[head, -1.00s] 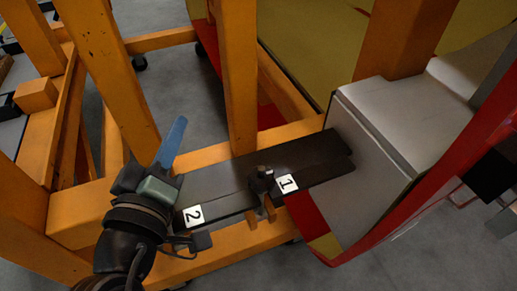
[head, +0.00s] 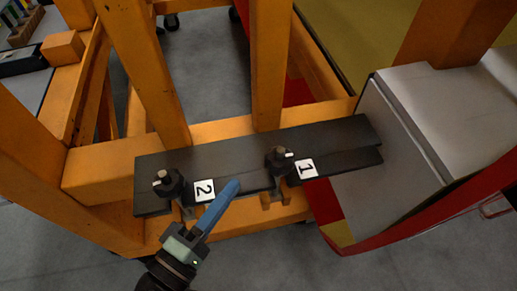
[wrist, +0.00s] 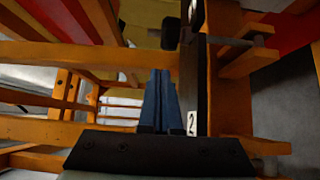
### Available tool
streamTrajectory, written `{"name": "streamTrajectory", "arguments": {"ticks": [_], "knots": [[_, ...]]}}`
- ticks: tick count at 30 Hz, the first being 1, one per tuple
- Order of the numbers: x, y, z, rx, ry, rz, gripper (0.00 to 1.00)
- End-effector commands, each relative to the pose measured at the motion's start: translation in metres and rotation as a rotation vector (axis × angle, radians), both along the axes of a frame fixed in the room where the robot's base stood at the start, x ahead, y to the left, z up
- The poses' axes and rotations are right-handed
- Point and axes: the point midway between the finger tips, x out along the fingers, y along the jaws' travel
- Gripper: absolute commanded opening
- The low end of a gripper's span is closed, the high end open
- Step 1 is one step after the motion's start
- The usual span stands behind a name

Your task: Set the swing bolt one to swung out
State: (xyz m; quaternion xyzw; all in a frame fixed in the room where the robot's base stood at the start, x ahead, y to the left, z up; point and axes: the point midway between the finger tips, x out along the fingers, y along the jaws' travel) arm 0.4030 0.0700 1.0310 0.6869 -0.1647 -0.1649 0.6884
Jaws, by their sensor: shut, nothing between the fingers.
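Swing bolt one (head: 279,160) is a dark bolt with a nut and a light tip, standing in the edge of a dark plate (head: 225,155) beside the label 1 (head: 305,168). Swing bolt two (head: 168,183) is similar and stands at the plate's left, beside the label 2 (head: 204,190). My gripper (head: 236,186) has blue fingers, shut and empty, pointing up and right. In the head view its tips lie between the two bolts, left of and apart from bolt one. The wrist view shows the shut fingers (wrist: 160,85) beside the label 2 (wrist: 191,123).
Orange posts (head: 268,65) and beams of the frame rise behind the plate. A grey box-like block (head: 400,125) and a red rim (head: 415,220) stand at the right. The floor (head: 280,265) in front is open.

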Motion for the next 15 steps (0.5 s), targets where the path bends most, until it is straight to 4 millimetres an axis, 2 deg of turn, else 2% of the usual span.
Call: {"name": "streamTrajectory", "arguments": {"ticks": [5,15], "knots": [[0.012,-0.006,0.002,0.000,-0.002,-0.003,0.00],[0.066,-0.034,0.003,0.002,-0.002,-0.003,0.00]]}}
